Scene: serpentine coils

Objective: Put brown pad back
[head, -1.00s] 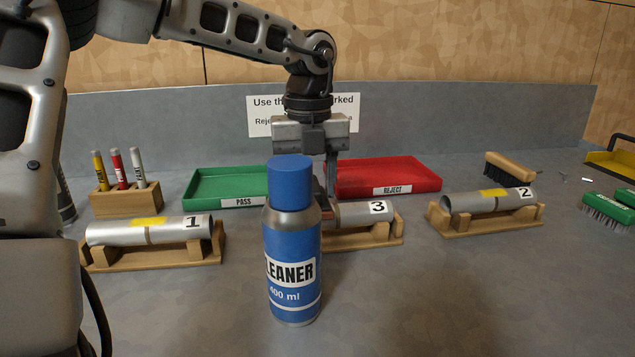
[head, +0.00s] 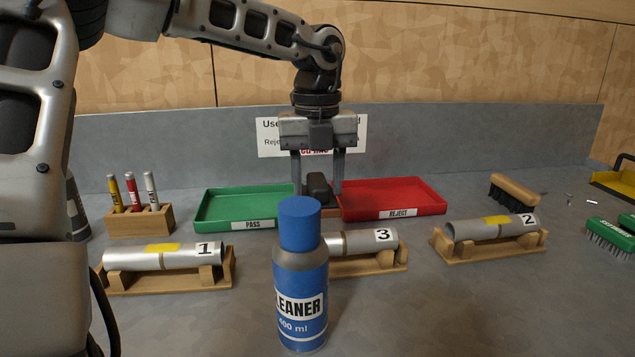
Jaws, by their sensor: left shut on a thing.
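My left gripper (head: 318,184) is in the middle of the head view, pointing down behind the blue cleaner bottle. It is shut on a dark block (head: 318,187), which sits between its fingers. A reddish-brown edge (head: 331,212) shows just below the block, apparently the brown pad; the bottle hides part of this area. The block is between the green PASS tray (head: 205,222) and the red REJECT tray (head: 438,208), behind tube 3 (head: 362,241). I cannot tell if the pad touches the table. My right gripper is out of view.
The cleaner bottle (head: 300,275) stands upright in front. Tube 1 (head: 155,258) and tube 2 (head: 490,226) lie on wooden cradles. A marker rack (head: 139,219) stands left. A brown brush (head: 514,188) and green brushes (head: 612,237) are at right. The front right is clear.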

